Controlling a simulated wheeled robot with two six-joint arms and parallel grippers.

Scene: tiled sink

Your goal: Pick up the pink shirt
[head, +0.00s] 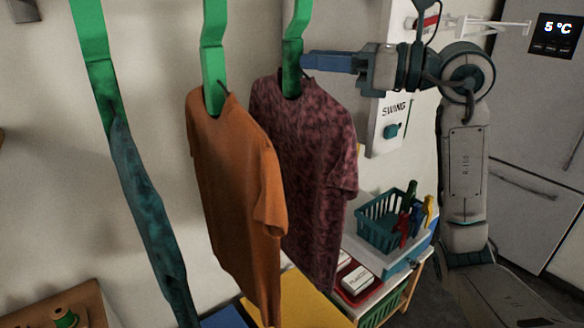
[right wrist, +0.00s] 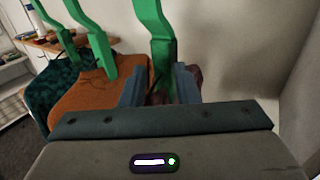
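The pink shirt, a mottled dark pink-maroon T-shirt (head: 318,165), hangs from a green strap-like holder (head: 292,50), right of the orange shirt. In the right wrist view only a little of the pink shirt (right wrist: 195,78) shows, behind the fingers. My right gripper (head: 308,62) reaches in from the right at the collar and holder. In the right wrist view its fingers (right wrist: 160,88) stand apart, one on each side of the holder's lower end. The gripper looks open; contact with the cloth is hidden. My left gripper is not in view.
An orange shirt (head: 235,190) hangs close on the left, and a teal garment (head: 150,225) hangs further left. A teal basket (head: 378,235) stands on a shelf below right. A wall panel marked SWING (head: 385,85) is behind my right arm.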

